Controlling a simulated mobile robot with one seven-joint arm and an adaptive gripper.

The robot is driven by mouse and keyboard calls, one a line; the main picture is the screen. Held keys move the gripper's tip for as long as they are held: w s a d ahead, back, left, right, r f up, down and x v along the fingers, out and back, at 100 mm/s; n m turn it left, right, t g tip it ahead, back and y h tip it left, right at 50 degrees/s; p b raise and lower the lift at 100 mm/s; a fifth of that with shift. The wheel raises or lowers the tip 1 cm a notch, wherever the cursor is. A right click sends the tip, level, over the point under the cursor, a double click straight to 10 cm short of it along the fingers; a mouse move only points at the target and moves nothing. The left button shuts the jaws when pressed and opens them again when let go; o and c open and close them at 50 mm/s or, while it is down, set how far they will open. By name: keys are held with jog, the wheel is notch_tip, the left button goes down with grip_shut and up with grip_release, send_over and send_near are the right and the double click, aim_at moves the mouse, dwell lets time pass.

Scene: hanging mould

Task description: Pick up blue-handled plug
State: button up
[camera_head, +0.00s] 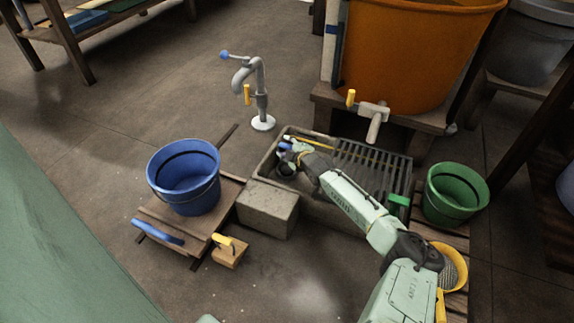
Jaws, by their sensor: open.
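A small blue piece (285,146), which looks like the handle of the blue-handled plug, shows at the left end of the grey slatted sink (375,160). The rest of the plug is hidden or too small to make out. My gripper (285,160) is open at the left end of the sink, right at the blue piece. My dark wrist and pale green arm reach in from the lower right and cover part of the sink. I cannot tell whether the fingers touch the plug.
A concrete block (268,208) stands before the sink's left end. A blue bucket (186,180) sits on a wooden cart at left. A grey standpipe (261,95) rises behind. An orange tub (415,50) with a tap overhangs the back. A green bucket (454,194) stands right.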

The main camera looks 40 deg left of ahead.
jog(key=shift+w+a+f, duration=0.1)
jog(key=shift+w+a, duration=0.1)
jog(key=shift+a, duration=0.1)
grip_shut()
dwell(0.4)
dwell(0.3)
